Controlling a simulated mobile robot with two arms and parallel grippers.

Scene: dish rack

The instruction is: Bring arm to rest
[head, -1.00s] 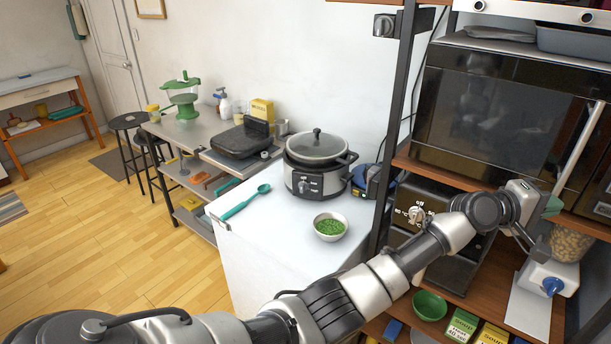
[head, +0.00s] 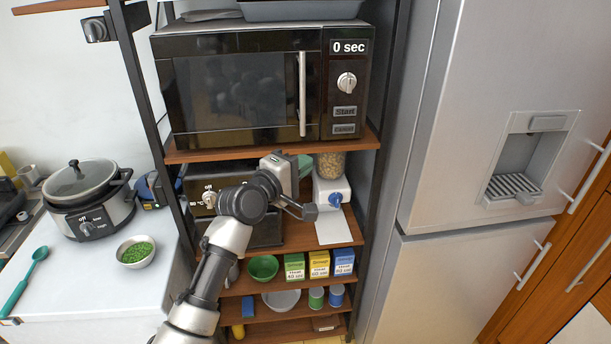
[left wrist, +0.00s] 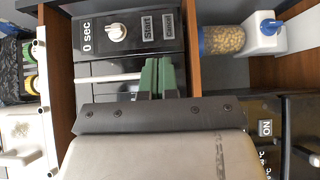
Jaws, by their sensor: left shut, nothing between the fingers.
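My left arm reaches up from the bottom of the head view, in front of the shelf unit. My left gripper (head: 304,163) is at its end, just below the microwave (head: 235,90). In the left wrist view the green fingers of my left gripper (left wrist: 157,76) are together with nothing between them. They overlap the lower edge of the microwave's front, near its handle (left wrist: 108,78), in that view. I cannot tell whether they touch it. My right gripper is not in view.
A dispenser with brown pellets (head: 330,165) stands right of the gripper. Soup boxes (head: 318,264) and a green bowl (head: 263,267) sit on the shelf below. A fridge (head: 470,130) stands at right. A counter at left holds a slow cooker (head: 92,212) and a bowl of peas (head: 136,251).

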